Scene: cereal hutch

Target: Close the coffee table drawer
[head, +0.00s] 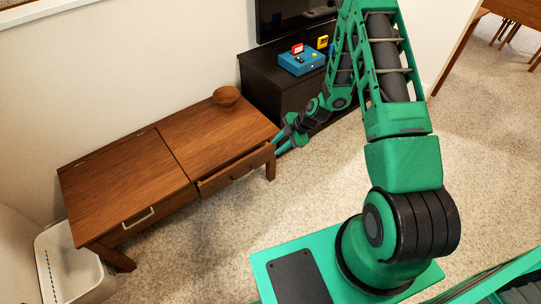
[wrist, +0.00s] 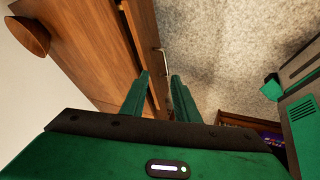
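The brown wooden coffee table (head: 120,180) stands against the wall at the left of the head view. The left drawer (head: 138,217), with a pale handle, looks flush. My gripper (head: 281,143) is at the right end of the open drawer's front.
A wooden bowl (head: 227,96) sits on the tabletop's back right. A dark cabinet (head: 285,96) with a blue toy box (head: 301,62) stands beyond my gripper. A white bin (head: 75,268) is at the table's left end. Carpet (head: 200,250) in front of the table is clear.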

